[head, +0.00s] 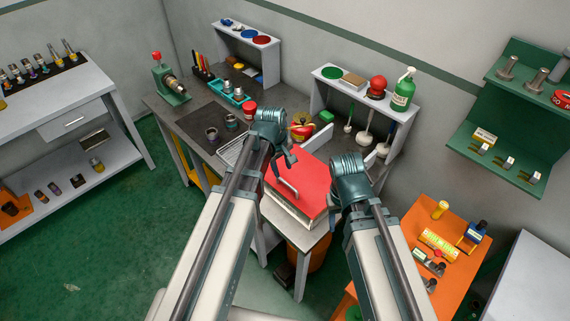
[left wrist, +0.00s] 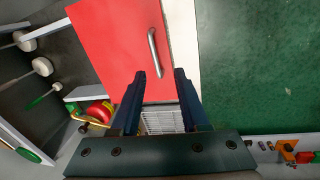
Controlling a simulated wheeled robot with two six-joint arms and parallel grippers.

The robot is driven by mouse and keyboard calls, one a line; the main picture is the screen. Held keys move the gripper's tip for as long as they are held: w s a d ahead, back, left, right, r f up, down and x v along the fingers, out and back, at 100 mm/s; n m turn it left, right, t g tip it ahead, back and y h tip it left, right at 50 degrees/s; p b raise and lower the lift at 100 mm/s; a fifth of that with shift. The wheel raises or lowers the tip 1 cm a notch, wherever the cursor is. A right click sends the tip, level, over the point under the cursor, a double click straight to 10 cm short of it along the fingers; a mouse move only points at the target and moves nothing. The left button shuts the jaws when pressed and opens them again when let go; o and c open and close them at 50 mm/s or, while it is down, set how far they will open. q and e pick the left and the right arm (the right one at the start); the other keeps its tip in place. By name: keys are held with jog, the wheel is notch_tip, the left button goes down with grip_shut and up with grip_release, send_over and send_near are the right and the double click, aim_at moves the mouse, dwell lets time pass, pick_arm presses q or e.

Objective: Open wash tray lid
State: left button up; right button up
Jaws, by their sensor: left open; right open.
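The wash tray (head: 290,214) is a pale box on the near right end of the grey workbench. Its red lid (head: 306,192) lies shut on top, with a metal bar handle (head: 288,188) near its left edge. In the left wrist view the red lid (left wrist: 115,45) and its handle (left wrist: 154,52) lie ahead of the fingers. My left gripper (left wrist: 158,85) is open and empty, a short way from the handle; it also shows in the head view (head: 289,160). My right gripper (head: 338,203) is by the lid's right edge; its fingers are mostly hidden.
A wire rack (head: 232,150) lies left of the tray. A red and yellow item (head: 301,126) stands behind it. A white shelf (head: 350,100) with brushes stands at the back. An orange table (head: 410,225) with parts is at right. Green floor is free at left.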

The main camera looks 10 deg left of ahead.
aim_at(286, 182)
pick_arm(q)
jog(key=shift+n, duration=0.8)
jog(key=w+f+b, duration=0.1)
jog(key=f+b, duration=0.2)
jog(key=b, duration=0.1)
jog(key=w+f+b, duration=0.1)
jog(key=f+b, duration=0.3)
jog(key=w+f+b, duration=0.1)
jog(key=f+b, duration=0.3)
jog(key=shift+w+f+b, duration=0.15)
jog(key=shift+w+b, duration=0.2)
jog(key=shift+w, duration=0.05)
pick_arm(e)
notch_tip(286, 182, down, 11)
jog(key=shift+f, duration=0.2)
pick_arm(q)
grip_shut()
